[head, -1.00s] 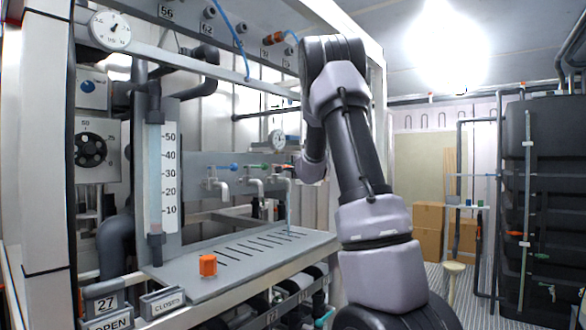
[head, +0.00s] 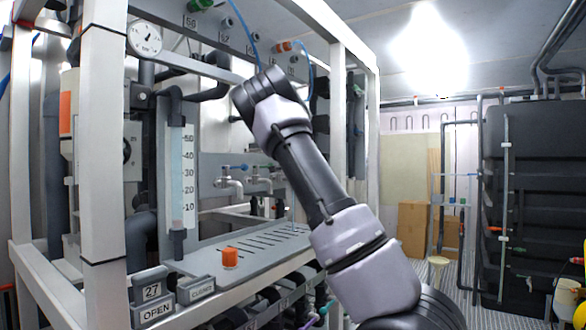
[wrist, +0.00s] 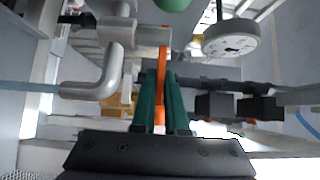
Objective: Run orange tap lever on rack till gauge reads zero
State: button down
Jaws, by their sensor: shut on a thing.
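In the wrist view the orange tap lever (wrist: 162,62) runs upward from between the green fingers of my gripper (wrist: 160,85), which is shut on it. The grey tap spout (wrist: 100,80) bends beside it at left, with a pale blue stream (wrist: 28,87) leaving its mouth. A round gauge (wrist: 232,40) is at upper right; its reading is too small to tell. A green knob (wrist: 172,3) shows at the top edge. In the head view my arm hides the gripper, the orange lever and this gauge. The rack (head: 205,278) spans the left and middle.
In the head view a blue-levered tap (head: 229,182) stands left of my arm. An orange block (head: 230,258) sits on the slotted shelf. A scaled tube (head: 187,175) and another round gauge (head: 145,39) are further left. Dark tanks (head: 535,190) stand at right.

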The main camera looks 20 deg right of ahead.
dwell(0.3)
jog(key=c, duration=0.9)
grip_release()
jog(key=shift+c, duration=0.2)
jog(key=v, duration=1.1)
jog(key=shift+f, duration=0.1)
